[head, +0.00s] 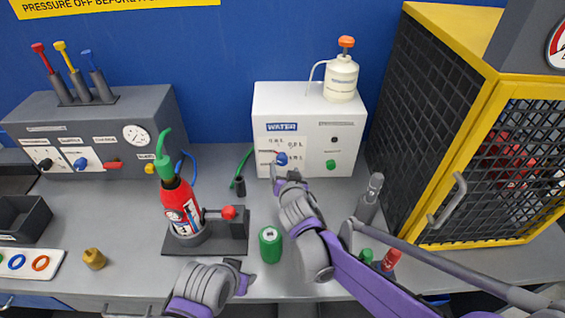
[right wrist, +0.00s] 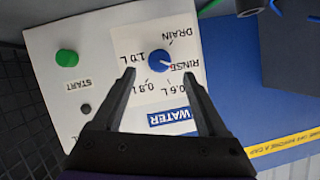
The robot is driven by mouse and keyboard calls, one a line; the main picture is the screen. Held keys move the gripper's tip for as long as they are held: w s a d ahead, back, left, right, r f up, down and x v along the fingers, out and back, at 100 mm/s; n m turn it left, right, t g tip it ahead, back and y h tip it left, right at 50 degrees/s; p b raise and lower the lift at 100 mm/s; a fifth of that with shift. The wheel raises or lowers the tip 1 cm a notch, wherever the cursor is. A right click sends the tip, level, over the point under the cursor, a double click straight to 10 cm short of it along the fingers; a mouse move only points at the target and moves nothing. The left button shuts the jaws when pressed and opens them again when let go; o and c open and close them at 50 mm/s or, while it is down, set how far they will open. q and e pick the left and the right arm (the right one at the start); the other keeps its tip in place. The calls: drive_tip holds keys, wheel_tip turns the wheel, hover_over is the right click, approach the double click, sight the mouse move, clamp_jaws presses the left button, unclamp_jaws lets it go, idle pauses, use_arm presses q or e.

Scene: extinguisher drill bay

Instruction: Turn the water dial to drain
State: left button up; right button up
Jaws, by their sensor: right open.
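The blue water dial (head: 282,159) is on the front of the white WATER box (head: 300,100). In the right wrist view, where the panel appears upside down, the dial (right wrist: 158,61) has a white mark that points toward the RINSE label (right wrist: 188,68). The DRAIN label (right wrist: 181,32) is above it there. My right gripper (right wrist: 159,73) is open and empty, its fingertips on either side of the dial in that picture; contact cannot be told. In the head view it (head: 277,171) partly covers the panel below the dial. My left gripper (head: 243,278) is low at the front, its fingers unclear.
A green START button (head: 331,165) is beside the dial. A white bottle (head: 341,80) stands on the box. A red extinguisher (head: 180,205) in a stand is left, a green cylinder (head: 270,244) in front, and a yellow-framed mesh cabinet (head: 430,130) right.

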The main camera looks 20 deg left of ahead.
sight(282, 162)
use_arm(q)
drive_tip(key=shift+w+r, duration=0.1)
drive_tip(key=shift+r, duration=0.1)
use_arm(e)
drive_tip(key=x, duration=0.6)
drive_tip(key=shift+w, duration=0.2)
clamp_jaws()
